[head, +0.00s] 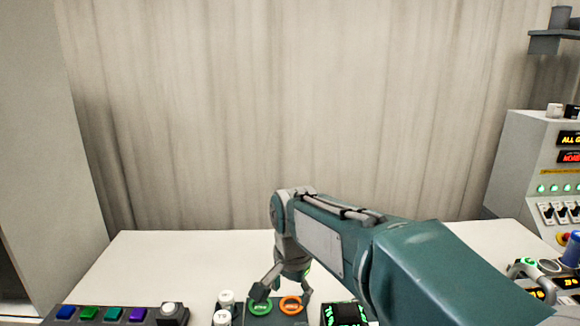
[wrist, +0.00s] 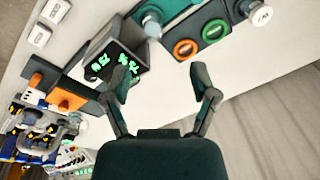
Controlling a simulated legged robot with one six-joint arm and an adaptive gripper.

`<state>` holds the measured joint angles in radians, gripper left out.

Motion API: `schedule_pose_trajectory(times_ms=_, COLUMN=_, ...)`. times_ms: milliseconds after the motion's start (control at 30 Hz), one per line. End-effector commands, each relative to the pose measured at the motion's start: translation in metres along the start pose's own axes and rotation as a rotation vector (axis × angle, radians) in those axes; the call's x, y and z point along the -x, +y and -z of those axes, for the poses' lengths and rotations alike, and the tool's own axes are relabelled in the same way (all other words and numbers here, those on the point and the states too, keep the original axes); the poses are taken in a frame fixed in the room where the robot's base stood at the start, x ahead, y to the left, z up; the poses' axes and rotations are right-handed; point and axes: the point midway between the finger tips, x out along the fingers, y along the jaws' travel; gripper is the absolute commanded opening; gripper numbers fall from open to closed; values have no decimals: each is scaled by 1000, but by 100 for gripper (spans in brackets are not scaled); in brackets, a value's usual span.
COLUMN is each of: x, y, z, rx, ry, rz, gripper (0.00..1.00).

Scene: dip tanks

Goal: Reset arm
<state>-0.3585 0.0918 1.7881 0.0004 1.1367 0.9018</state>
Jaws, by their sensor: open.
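My gripper (head: 281,290) is open and empty, above the table beside the ring-marked control box (head: 290,316). It also shows in the wrist view (wrist: 168,84), with its two fingers spread apart. The box carries a green ring (head: 260,307) and an orange ring (head: 291,306); in the wrist view the green ring (wrist: 215,30) and orange ring (wrist: 185,48) lie beyond the fingertips. My teal arm reaches in from the lower right of the head view and hides part of the table.
A dark box with green digits (wrist: 118,60) stands close to my gripper. A panel of coloured buttons (head: 113,315) is at the front left. A grey control cabinet (head: 530,165) with switches stands at right. The white table (head: 170,262) is clear toward the back wall.

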Motion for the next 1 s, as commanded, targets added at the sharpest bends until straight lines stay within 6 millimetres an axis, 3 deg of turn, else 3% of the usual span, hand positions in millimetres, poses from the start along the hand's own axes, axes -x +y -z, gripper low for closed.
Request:
schedule_pose_trajectory(times_ms=33, x=10, y=19, z=0, rx=26, ry=20, rz=18, gripper=76)
schedule_pose_trajectory(times_ms=300, x=40, y=103, z=-17, rx=208, ry=130, rz=76, gripper=76)
schedule_pose_trajectory(times_ms=600, x=43, y=188, z=-53, rx=410, ry=279, rz=87, gripper=76)
schedule_pose_trajectory(times_ms=800, x=34, y=223, z=-74, rx=516, ry=359, rz=68, gripper=76)
schedule_pose_trajectory(times_ms=1000, x=30, y=231, z=-80, rx=549, ry=378, rz=59, gripper=76)
